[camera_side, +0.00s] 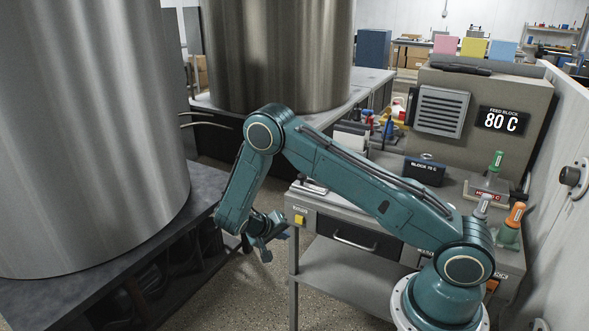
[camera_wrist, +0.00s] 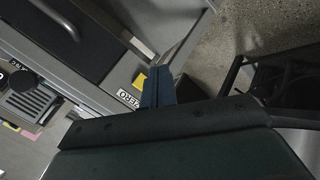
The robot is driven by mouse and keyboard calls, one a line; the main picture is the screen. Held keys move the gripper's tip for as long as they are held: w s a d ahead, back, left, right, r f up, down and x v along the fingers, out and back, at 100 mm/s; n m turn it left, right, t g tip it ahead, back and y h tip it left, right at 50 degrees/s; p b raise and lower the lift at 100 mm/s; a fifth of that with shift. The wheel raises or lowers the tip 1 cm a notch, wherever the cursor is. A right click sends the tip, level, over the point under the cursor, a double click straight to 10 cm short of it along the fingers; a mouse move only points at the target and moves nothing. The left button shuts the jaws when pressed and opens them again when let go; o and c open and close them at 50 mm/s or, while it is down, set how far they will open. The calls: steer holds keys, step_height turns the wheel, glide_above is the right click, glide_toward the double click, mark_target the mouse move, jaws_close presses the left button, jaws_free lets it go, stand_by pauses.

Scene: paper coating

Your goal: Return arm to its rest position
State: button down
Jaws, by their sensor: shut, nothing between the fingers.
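My arm is teal and bends up from its base at the lower right of the side view, over the workbench, then down toward the gap left of it. My gripper (camera_side: 266,252) hangs at the lower end, left of the bench's left corner and above the floor. It is shut and empty. In the wrist view my gripper's blue fingers (camera_wrist: 157,88) are together, close beside a yellow square (camera_wrist: 139,81) and a white label on the bench front. Whether the fingers touch the bench cannot be told.
Large metal cylinders (camera_side: 85,130) and (camera_side: 275,60) stand left and behind. The workbench (camera_side: 345,228) carries a feed block (camera_side: 470,110) reading 80 C, a small block unit (camera_side: 425,171) and several bottles. Speckled floor (camera_side: 255,295) is open below my gripper.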

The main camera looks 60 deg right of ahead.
steer(key=s+a+r+n+t+y, duration=0.1)
steer(key=s+a+r+y, duration=0.1)
steer(key=r, duration=0.6)
steer(key=s+a+r+t+y, duration=0.1)
steer(key=a+r, duration=0.1)
steer(key=r, duration=0.6)
steer(key=s+a+r+n+t+y, duration=0.1)
steer(key=s+a+r+y, duration=0.15)
steer(key=r, duration=0.55)
steer(key=s+a+r+n+t+y, duration=0.1)
steer(key=s+a+r+n+t, duration=0.1)
steer(key=s, duration=0.8)
steer(key=s+a+r+n+t+y, duration=0.2)
steer(key=s+a+r+n, duration=0.2)
steer(key=s+a+r, duration=0.2)
steer(key=s+r, duration=0.2)
steer(key=s, duration=0.2)
steer(key=shift+r, duration=0.35)
steer(key=shift+w, duration=0.1)
